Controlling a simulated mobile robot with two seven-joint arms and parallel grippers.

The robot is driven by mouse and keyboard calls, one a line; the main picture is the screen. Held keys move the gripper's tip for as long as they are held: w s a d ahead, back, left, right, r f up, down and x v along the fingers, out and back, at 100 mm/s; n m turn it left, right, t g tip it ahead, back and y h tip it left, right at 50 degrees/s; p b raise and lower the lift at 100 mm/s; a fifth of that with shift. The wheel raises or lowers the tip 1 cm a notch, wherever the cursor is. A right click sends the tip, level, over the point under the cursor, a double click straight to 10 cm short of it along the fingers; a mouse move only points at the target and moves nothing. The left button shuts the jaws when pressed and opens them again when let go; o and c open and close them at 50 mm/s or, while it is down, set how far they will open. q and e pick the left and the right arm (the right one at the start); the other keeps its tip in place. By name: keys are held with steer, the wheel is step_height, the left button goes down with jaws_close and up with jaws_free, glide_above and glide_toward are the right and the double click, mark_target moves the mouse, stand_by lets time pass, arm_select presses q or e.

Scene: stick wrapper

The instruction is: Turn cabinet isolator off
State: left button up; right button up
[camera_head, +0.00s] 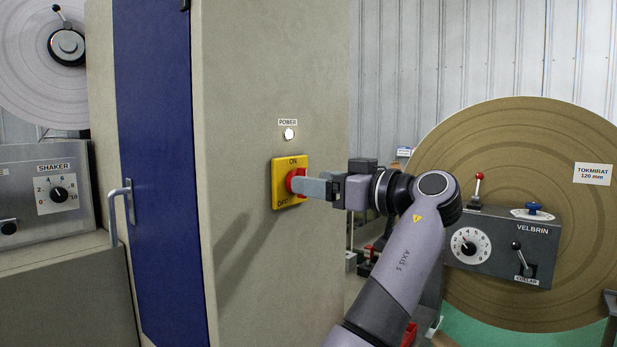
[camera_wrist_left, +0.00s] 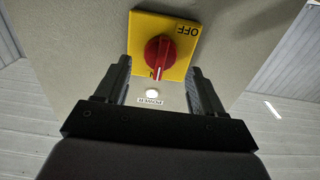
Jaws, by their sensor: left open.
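The cabinet isolator is a red rotary knob on a yellow plate (camera_head: 290,165) on the grey cabinet side. ON is printed at the plate's top and OFF at its lower left. In the left wrist view, which is upside down, the red knob (camera_wrist_left: 160,57) has its handle pointing at the ON end, toward the POWER lamp. My left gripper (camera_head: 303,187) is open at the knob, with one finger on each side of it in the wrist view. In the head view a finger covers part of the knob. I cannot tell whether the fingers touch it. My right gripper is not in view.
A white round POWER lamp (camera_head: 289,134) sits above the plate. A blue cabinet door (camera_head: 158,180) with a grey handle (camera_head: 117,205) is to the left. A SHAKER panel (camera_head: 45,195) is further left. A VELBRIN control box (camera_head: 500,248) and large brown disc stand at right.

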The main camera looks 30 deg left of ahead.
arm_select(q)
steer(key=shift+w+a, duration=0.1)
steer(key=shift+a, duration=1.15)
steer(key=c, duration=1)
